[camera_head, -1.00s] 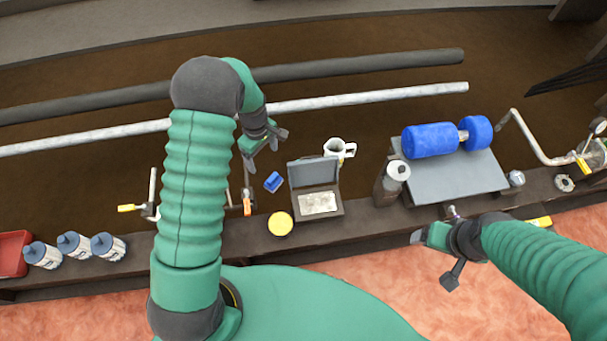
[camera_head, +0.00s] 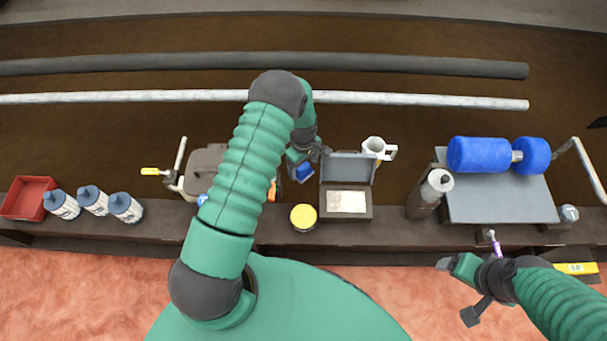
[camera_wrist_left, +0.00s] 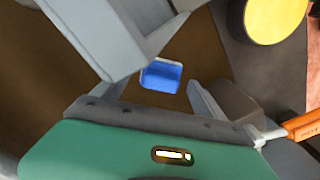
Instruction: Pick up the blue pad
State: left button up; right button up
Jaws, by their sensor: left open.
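The blue pad (camera_head: 304,173) is a small blue block with a pale edge, just left of the open grey box. In the left wrist view the pad (camera_wrist_left: 161,76) lies between the two spread fingers, apart from both. My left gripper (camera_head: 309,158) is open and empty, pointing down close over the pad. Its fingers partly cover the pad in the head view. I cannot tell the exact height gap. My right gripper (camera_head: 459,288) is open and empty at the lower right, far from the pad.
The grey box (camera_head: 347,202) with raised lid and a yellow round tin (camera_head: 303,217) stand close to the pad. White bottles (camera_head: 93,200) and a red tray (camera_head: 27,198) are left.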

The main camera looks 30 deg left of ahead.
pick_arm(q)
jog(key=shift+f, duration=0.8)
jog(key=shift+r, duration=0.1)
pick_arm(e)
jog(key=shift+f, duration=0.3)
pick_arm(q)
jog(key=shift+c, duration=0.9)
jog(key=c, duration=1.4)
notch_tip(320, 180, up, 10)
jog(key=p, duration=0.4)
jog(key=shift+c, duration=0.2)
pick_arm(e)
jog(key=v, duration=0.2)
jog(key=w+v, duration=0.1)
jog(key=v, duration=0.1)
jog(key=shift+r, duration=0.15)
